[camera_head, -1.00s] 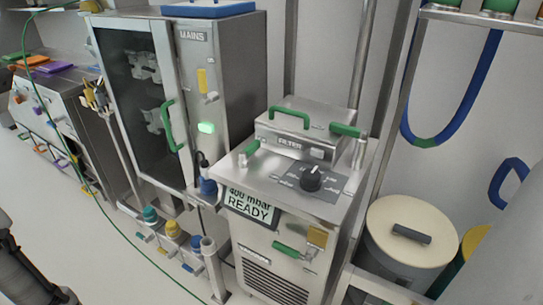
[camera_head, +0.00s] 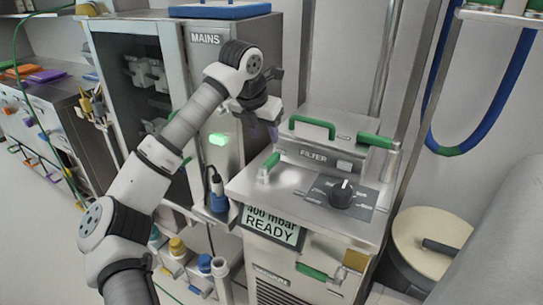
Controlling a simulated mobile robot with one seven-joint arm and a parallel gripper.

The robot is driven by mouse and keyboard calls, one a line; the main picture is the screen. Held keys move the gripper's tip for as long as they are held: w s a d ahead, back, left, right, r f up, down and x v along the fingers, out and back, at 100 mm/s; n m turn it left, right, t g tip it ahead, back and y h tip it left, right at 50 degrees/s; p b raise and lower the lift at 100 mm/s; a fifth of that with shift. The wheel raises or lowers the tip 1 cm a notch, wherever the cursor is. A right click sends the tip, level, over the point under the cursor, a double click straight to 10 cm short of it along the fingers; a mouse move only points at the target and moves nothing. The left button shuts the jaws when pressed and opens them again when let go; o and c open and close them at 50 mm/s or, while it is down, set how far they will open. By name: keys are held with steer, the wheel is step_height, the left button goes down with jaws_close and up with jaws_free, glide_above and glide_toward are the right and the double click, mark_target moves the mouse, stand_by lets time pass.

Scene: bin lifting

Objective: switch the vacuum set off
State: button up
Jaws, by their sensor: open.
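The vacuum set (camera_head: 300,252) is a steel unit in the front middle. Its display (camera_head: 270,226) reads "400 mbar READY". On its sloped top is a black rotary knob (camera_head: 342,193) with a white pointer mark, on a dark dial plate with markings too small to read. A filter box (camera_head: 313,155) with a green handle sits behind the knob. My gripper (camera_head: 263,132) is open and empty, above and left of the filter box, in front of the cabinet's right side. It appears apart from everything.
A steel cabinet (camera_head: 232,90) marked "MAINS" has a glowing green switch (camera_head: 218,139). A green-topped lever (camera_head: 264,170) stands at the vacuum set's left rear. A lidded cream bin (camera_head: 420,236) and a blue hose (camera_head: 490,110) are at right. Several coloured-cap bottles stand at lower left.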

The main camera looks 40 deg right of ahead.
mark_target(272, 158)
steer(key=p+x, duration=0.1)
steer(key=x, duration=0.9)
steer(key=shift+d+f, duration=0.2)
steer(key=shift+f, duration=0.1)
jaws_close()
